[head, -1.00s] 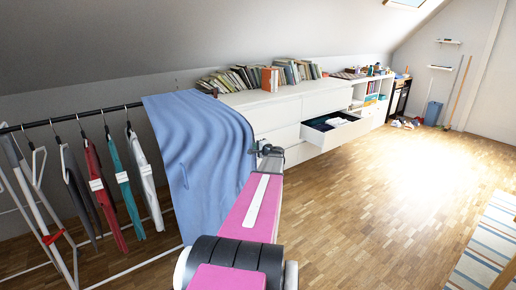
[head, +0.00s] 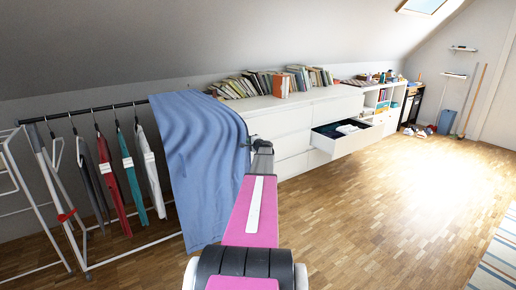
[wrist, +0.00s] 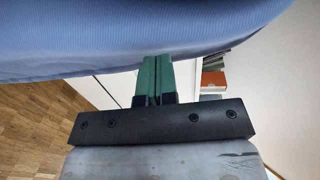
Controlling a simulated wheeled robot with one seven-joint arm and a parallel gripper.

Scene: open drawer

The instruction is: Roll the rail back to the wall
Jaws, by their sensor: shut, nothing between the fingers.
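The clothes rail (head: 84,111) stands at the left in the head view, with a dark top bar and white legs. Several hanging garments, grey, red, teal and pale, hang from it. A blue cloth (head: 205,165) drapes over its right end and hangs low. The cloth also fills the top of the wrist view (wrist: 110,35). My gripper (wrist: 157,60) has green fingers pressed together, empty, close to the cloth's lower edge in that view; contact cannot be told. In the head view my gripper (head: 262,147) is small, at the cloth's right edge. The sloped wall (head: 60,115) is behind the rail.
A white dresser (head: 290,122) with books on top stands right of the cloth, along the wall. One drawer (head: 345,146) is pulled out, with folded things inside. The wooden floor at right is open, with a striped rug (head: 497,255) at the far right edge.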

